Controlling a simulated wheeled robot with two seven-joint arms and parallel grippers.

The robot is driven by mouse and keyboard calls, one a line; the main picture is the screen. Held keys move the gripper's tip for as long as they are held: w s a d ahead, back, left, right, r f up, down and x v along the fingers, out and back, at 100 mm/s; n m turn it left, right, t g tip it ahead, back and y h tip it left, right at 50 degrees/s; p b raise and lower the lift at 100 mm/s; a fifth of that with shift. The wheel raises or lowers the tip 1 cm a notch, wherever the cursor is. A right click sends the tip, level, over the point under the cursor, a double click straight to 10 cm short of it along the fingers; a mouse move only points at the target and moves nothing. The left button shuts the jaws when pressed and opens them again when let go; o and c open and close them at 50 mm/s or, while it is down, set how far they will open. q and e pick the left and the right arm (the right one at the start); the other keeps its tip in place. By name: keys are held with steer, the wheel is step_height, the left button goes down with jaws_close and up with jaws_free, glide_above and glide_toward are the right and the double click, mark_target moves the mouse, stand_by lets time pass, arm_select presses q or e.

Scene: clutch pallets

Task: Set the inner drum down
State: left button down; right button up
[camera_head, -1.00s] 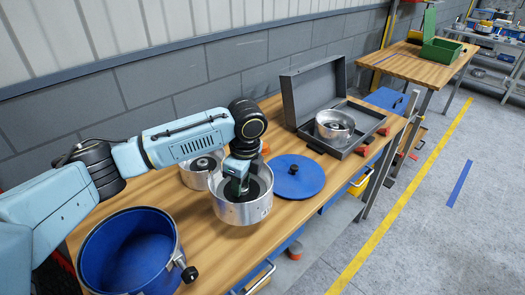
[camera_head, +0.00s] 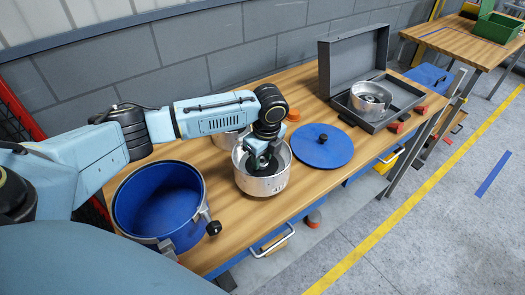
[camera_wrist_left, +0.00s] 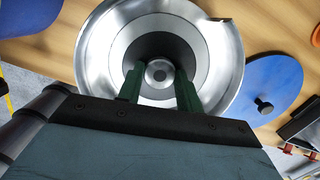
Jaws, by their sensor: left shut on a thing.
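The inner drum (camera_head: 262,184) is a round silver metal drum with a dark inside, low over the wooden bench between the blue pot and the blue lid. My left gripper (camera_head: 261,164) reaches into it from above. In the left wrist view my green fingers (camera_wrist_left: 160,88) stand on either side of the central knob of the drum (camera_wrist_left: 222,60), shut on it. The drum looks upright. I cannot tell whether its underside touches the bench. My right gripper is not in view.
An open blue pot (camera_head: 160,203) with a clamp stands left of the drum. A flat blue lid (camera_head: 325,150) lies to its right. Another silver drum (camera_head: 226,140) is partly hidden behind. A grey open case (camera_head: 388,120) holds a silver part (camera_head: 370,98). Bare bench (camera_head: 310,188) shows in front.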

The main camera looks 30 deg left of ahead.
mark_target(262, 162)
arm_select(q)
steer(key=shift+w+f, duration=0.15)
steer(key=shift+f, duration=1.4)
steer(key=c, duration=1.4)
jaws_free()
steer(key=shift+f, duration=0.35)
steer(key=o, duration=0.5)
steer(key=shift+s, duration=0.2)
steer(key=shift+c, duration=0.2)
step_height(262, 162, up, 12)
steer(key=d, duration=0.1)
steer(key=shift+s+d+r, duration=0.15)
steer(key=shift+d, duration=0.1)
